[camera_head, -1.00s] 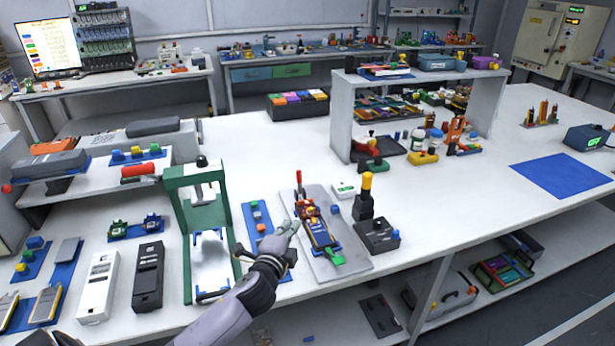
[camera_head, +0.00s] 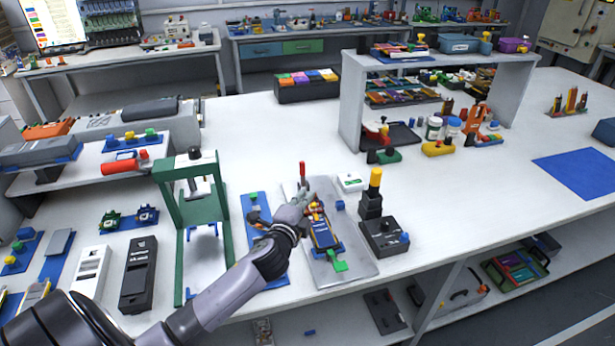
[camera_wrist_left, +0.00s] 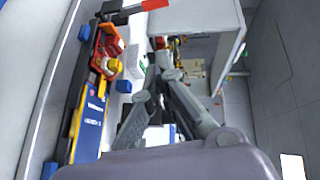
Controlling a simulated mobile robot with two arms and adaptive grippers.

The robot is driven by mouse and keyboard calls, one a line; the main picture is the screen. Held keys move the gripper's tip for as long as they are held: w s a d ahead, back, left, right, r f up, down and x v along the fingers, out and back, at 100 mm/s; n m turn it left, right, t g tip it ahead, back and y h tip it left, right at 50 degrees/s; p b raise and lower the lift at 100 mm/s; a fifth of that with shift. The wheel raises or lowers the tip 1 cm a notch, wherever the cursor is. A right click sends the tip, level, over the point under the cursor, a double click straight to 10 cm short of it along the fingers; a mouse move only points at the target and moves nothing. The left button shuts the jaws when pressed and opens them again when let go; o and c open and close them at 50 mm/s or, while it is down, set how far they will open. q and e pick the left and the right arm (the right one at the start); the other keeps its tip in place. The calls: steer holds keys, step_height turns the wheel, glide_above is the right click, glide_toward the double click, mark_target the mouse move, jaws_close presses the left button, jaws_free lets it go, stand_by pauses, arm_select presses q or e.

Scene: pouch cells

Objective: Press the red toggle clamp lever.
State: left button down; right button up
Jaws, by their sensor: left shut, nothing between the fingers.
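The red toggle clamp lever (camera_head: 302,172) stands upright at the far end of a grey plate (camera_head: 355,265). It also shows at the top of the left wrist view (camera_wrist_left: 153,5). On the plate, a blue and yellow pouch cell (camera_head: 323,234) lies in front of the clamp, with a green tab (camera_head: 339,266) at its near end. My left gripper (camera_head: 304,198) is shut and empty, just in front of the lever and over the plate's left side. Its fingers also show in the left wrist view (camera_wrist_left: 162,75). Contact with the lever cannot be told. My right gripper is out of view.
A green press frame (camera_head: 219,205) stands left of the plate, beside a blue strip (camera_head: 257,212) with small parts. A dark block with a yellow-topped post (camera_head: 384,238) stands close on the right. The white bench (camera_head: 275,135) is clear behind the lever.

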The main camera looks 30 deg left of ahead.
mark_target(303, 173)
arm_select(q)
steer(key=x, duration=0.6)
steer(key=shift+w+r, duration=0.15)
steer(key=x, duration=0.2)
steer(key=shift+w+a, duration=0.2)
steer(key=shift+w, duration=0.15)
steer(key=shift+w+a+f+p, duration=0.15)
steer(key=shift+w+a+p, duration=0.1)
steer(key=shift+a, duration=0.25)
steer(key=shift+w+a+f+p, duration=0.15)
steer(key=shift+w+a+f, duration=0.05)
steer(key=shift+a, duration=0.35)
steer(key=shift+w+a+f, duration=0.15)
steer(key=shift+w+a, duration=0.15)
steer(key=shift+a, duration=0.3)
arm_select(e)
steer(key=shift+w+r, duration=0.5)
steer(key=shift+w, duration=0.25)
